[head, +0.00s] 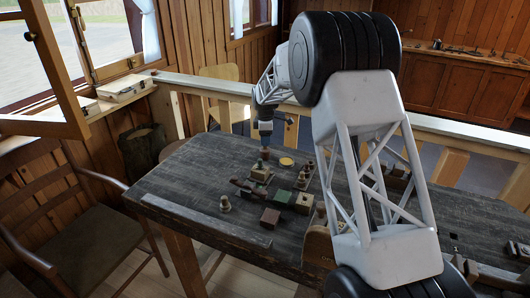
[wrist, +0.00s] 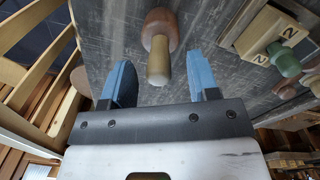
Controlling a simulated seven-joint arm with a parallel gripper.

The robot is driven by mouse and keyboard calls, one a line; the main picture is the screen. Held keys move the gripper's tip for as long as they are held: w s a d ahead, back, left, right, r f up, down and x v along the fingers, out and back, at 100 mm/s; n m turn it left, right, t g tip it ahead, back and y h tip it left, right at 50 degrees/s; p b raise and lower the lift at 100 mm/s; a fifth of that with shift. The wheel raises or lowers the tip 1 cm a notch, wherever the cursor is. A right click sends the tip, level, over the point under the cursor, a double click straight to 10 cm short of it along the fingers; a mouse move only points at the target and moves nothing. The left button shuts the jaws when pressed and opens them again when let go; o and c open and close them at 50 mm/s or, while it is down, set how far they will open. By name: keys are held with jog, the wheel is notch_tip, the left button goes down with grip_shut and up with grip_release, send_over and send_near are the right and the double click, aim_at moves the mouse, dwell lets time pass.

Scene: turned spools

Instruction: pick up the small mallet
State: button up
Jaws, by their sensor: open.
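The small mallet (wrist: 160,28) shows in the wrist view with a round reddish-brown head and a paler wooden handle (wrist: 159,66) pointing toward the camera. It appears to stand on its head on the dark table. In the head view, a small brown piece that looks like the mallet (head: 264,154) is just below my gripper (head: 265,138). My gripper, also in the wrist view (wrist: 160,70), is open, with one blue finger on each side of the handle. I see gaps between handle and fingers. How far the handle reaches between them is hard to tell.
A wooden block marked 2 (wrist: 258,40), with a green knobbed piece (wrist: 284,60) by it, lies right of the mallet. A yellow disc (head: 287,162), a turned piece (head: 225,204) and a reddish block (head: 270,218) stand nearby. The table's left part (head: 185,180) is clear.

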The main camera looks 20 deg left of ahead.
aim_at(265, 148)
jog(key=shift+f, duration=1.4)
grip_shut()
